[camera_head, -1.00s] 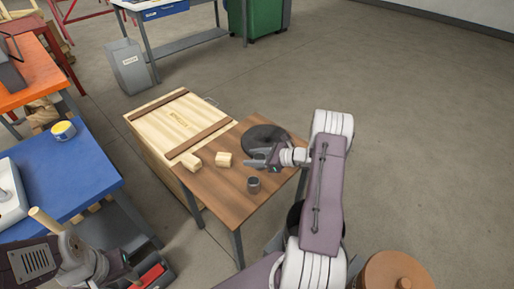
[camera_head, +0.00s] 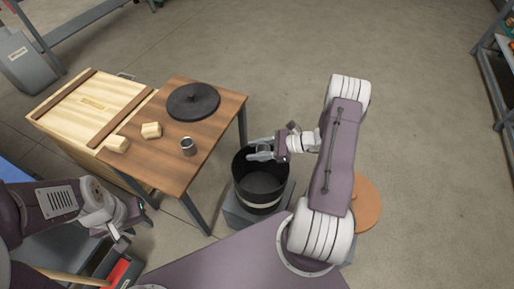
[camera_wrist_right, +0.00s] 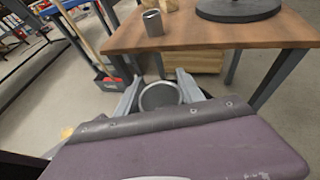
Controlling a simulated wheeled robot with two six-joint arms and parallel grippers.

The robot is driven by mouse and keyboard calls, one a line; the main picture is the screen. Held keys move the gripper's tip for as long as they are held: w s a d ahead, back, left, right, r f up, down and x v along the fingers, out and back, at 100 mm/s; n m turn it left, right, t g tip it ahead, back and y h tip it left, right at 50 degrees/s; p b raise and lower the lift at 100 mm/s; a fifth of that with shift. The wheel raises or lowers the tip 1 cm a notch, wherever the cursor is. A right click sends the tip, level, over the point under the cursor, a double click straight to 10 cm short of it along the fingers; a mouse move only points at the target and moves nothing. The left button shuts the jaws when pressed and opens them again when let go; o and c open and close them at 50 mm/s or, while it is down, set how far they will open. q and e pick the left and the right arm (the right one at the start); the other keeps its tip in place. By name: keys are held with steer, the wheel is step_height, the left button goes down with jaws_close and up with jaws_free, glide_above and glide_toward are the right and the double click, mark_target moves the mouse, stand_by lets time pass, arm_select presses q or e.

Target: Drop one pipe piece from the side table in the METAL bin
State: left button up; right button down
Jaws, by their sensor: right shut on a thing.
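My right gripper (camera_head: 262,151) is over the rim of a black round bin (camera_head: 250,191) with a pale band. In the right wrist view its fingers (camera_wrist_right: 160,92) are shut on a grey ring-shaped pipe piece (camera_wrist_right: 160,97), seen end-on. Another grey pipe piece (camera_head: 188,147) stands upright on the wooden side table (camera_head: 178,175); it also shows in the right wrist view (camera_wrist_right: 152,24). A grey bin (camera_head: 28,62) with a label too small to read stands at the upper left. My left gripper (camera_head: 120,243) is at the lower left; its jaws are unclear.
Two pale wooden blocks, one at the table's left corner (camera_head: 117,144) and one nearer its middle (camera_head: 151,130), sit near a black disc (camera_head: 193,101). A wooden crate (camera_head: 85,105) adjoins the table. A brown round top (camera_head: 367,205) is right of my right arm.

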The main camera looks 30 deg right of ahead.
step_height(320, 180, down, 6)
steer(key=b, duration=0.5)
steer(key=c, duration=0.7)
jaws_free()
steer(key=shift+o, duration=0.2)
steer(key=shift+d+r, duration=0.1)
steer(key=p+v, duration=0.2)
steer(key=v, duration=0.7)
steer(key=shift+s, duration=0.1)
